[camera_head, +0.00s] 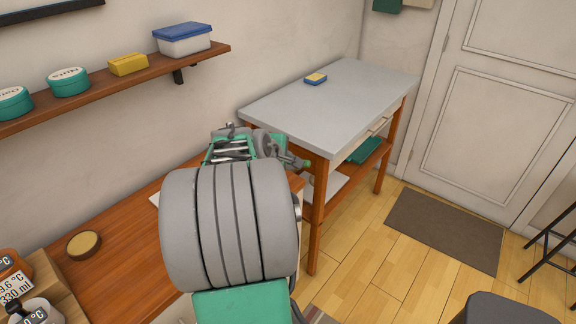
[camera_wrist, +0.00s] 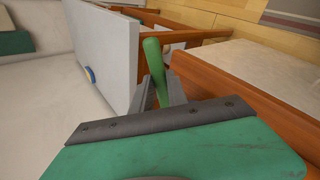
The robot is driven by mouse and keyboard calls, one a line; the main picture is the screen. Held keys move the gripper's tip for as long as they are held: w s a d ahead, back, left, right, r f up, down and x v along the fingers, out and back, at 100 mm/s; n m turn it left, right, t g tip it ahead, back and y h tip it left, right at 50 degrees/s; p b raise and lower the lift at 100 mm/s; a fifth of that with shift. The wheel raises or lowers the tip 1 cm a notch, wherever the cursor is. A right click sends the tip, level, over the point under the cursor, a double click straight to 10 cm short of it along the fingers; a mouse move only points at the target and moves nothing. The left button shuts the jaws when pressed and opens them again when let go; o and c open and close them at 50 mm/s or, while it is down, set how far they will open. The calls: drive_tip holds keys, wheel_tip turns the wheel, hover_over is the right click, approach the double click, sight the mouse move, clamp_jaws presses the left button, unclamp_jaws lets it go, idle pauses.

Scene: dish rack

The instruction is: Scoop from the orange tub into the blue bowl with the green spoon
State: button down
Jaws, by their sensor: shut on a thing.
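The green spoon (camera_wrist: 154,68) shows in the wrist view as a green handle standing up between the fingers of my gripper (camera_wrist: 163,95). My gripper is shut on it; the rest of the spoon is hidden. In the head view my gripper (camera_head: 301,164) is small and partly behind my arm, beside the grey table's near legs. My arm covers much of the wooden counter.
The grey-topped table (camera_head: 340,100) carries a yellow-and-blue sponge (camera_head: 316,78). The wooden counter (camera_head: 120,240) holds a small round brown item (camera_head: 83,245). A wall shelf (camera_head: 110,87) holds tins and a blue-lidded box (camera_head: 183,42).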

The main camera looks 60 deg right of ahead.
drive_tip(key=shift+a+f+t+h+b, duration=0.2)
drive_tip(key=shift+h+b, duration=0.3)
drive_tip(key=shift+b, duration=0.7)
drive_tip(key=shift+f+t+h+b, duration=0.1)
drive_tip(key=shift+f+h+b, duration=0.3)
drive_tip(key=shift+b, duration=0.75)
drive_tip(key=shift+s+r+h, duration=0.1)
drive_tip(key=shift+r+h, duration=0.2)
drive_tip(key=shift+r, duration=0.1)
drive_tip(key=shift+f, duration=0.1)
drive_tip(key=h+b, duration=0.1)
drive_tip(key=b, duration=0.3)
drive_tip(key=shift+f+b, duration=0.35)
drive_tip(key=shift+f, duration=0.05)
drive_tip(key=h+b, duration=0.1)
drive_tip(key=b, duration=0.1)
drive_tip(key=shift+n+t+b, duration=0.3)
drive_tip(key=shift+b, duration=0.1)
drive_tip(key=shift+a+b, duration=0.1)
drive_tip(key=shift+b, duration=0.25)
